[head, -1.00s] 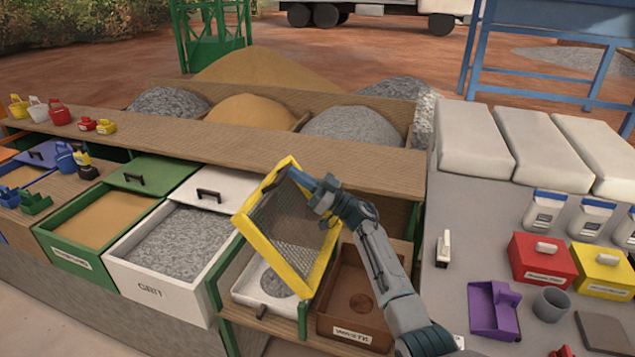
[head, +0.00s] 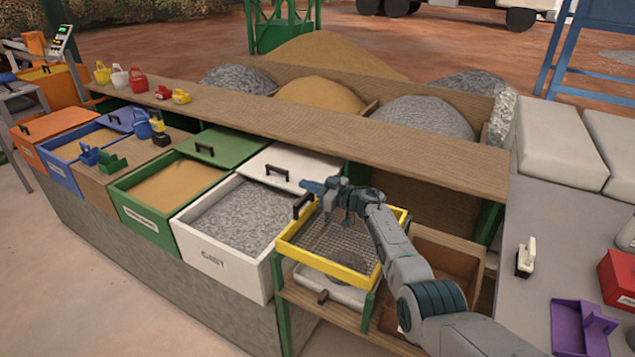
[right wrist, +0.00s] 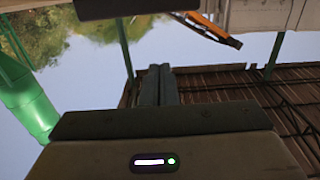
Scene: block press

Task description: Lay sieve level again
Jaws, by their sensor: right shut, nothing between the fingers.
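The sieve (head: 328,265), a yellow frame with wire mesh, lies about level on its green-legged stand in the head view. Its dark handle (head: 302,206) is at the far left corner. My right arm crosses above the sieve and hides part of the mesh and its right side. My right gripper (head: 312,186) is shut and empty, just above the far left edge near the handle; I cannot tell if it touches. Its shut fingers (right wrist: 158,84) also show in the right wrist view, with nothing between them. My left gripper is not in view.
A white tray (head: 345,293) sits on the shelf under the sieve. A white grit bin (head: 205,259) stands close at left, a brown bin (head: 455,262) at right. A wooden ledge (head: 400,150) runs behind. A purple scoop (head: 570,325) lies on the grey table.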

